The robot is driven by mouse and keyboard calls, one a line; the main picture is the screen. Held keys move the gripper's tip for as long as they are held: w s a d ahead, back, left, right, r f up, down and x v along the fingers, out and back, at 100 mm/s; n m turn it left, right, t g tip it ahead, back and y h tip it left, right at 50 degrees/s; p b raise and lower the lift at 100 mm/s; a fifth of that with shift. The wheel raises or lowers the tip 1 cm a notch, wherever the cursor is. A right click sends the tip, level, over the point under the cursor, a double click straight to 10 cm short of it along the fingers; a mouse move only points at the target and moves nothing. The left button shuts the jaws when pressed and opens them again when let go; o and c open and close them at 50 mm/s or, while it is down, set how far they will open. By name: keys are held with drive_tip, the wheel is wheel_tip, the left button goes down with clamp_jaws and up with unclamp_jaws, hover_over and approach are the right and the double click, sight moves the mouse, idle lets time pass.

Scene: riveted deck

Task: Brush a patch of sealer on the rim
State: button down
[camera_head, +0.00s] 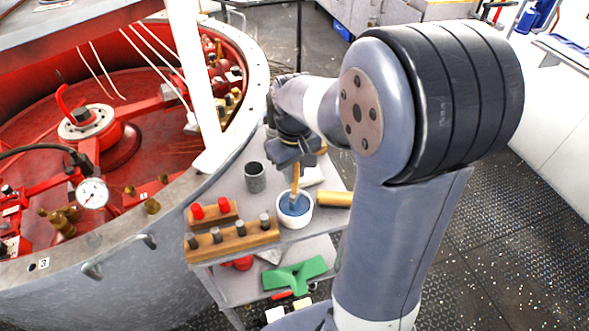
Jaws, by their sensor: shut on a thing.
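My gripper (290,158) is above the grey cart and shut on a brush (295,180) with a light wooden handle. The brush points down, its lower end in or just over a white cup (296,219) of blue sealer (294,204). I cannot tell how deep the bristles sit. The rim (180,196) is the grey metal edge of the big round vessel, left of the cart. My gripper is to the right of the rim and apart from it. My arm hides part of the cart's right side.
On the cart (232,180) stand a grey cup (255,178), a wooden block with red pegs (212,212) and a wooden block with grey pegs (232,240). A green object (295,274) lies on the lower shelf. A white post (195,80) rises beside the rim. A pressure gauge (92,193) is inside the vessel.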

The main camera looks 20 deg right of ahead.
wheel_tip(320, 180, up, 7)
drive_tip(key=p, duration=0.6)
drive_tip(key=shift+f, duration=0.1)
idle(0.8)
